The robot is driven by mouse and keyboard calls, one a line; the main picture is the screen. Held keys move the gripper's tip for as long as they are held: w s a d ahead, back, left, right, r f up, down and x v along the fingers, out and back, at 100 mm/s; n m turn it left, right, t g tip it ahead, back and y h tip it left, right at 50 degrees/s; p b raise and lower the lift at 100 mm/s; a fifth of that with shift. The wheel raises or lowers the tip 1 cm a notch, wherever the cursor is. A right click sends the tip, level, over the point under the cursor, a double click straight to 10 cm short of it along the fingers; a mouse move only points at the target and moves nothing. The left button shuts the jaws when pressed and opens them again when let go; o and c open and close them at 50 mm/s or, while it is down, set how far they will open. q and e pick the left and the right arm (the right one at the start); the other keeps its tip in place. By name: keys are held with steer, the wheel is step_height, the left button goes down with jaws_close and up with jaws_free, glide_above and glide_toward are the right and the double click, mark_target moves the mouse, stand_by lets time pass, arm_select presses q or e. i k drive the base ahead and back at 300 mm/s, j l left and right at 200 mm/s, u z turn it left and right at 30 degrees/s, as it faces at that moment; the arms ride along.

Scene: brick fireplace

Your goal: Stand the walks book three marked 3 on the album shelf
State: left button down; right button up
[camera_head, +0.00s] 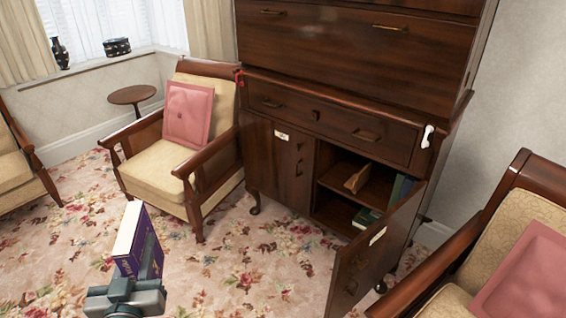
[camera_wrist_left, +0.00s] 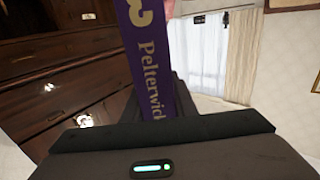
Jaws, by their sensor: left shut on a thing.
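A purple book (camera_head: 130,240) with pale page edges is held upright by my left gripper (camera_head: 140,268), low at the left of the head view. In the left wrist view the purple spine (camera_wrist_left: 152,60) reads "Pelterwick" in pale letters, with a curved pale mark above it cut off by the frame edge. The gripper is shut on the book. The cabinet's right side is open and shows an upper shelf (camera_head: 345,192) with a wooden wedge-like piece (camera_head: 357,180) and upright dark books (camera_head: 401,190) at its right end. My right gripper is not in view.
The open cabinet door (camera_head: 362,265) with a white label juts into the room. A cushioned armchair (camera_head: 165,168) stands left of the cabinet, another (camera_head: 535,200) at the right. Green books (camera_head: 365,217) lie in the lower compartment. Flowered carpet (camera_head: 255,265) is clear before the cabinet.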

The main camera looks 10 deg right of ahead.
mark_target(377, 193)
steer(key=i+j+u, duration=0.1)
steer(key=i+u, duration=0.95)
steer(key=u, duration=0.15)
steer(key=i+l+u, duration=0.1)
steer(key=i+u, duration=0.15)
steer(key=i+z, duration=0.1)
steer(key=z, duration=4)
steer(key=i+l, duration=0.1)
steer(key=i, duration=0.05)
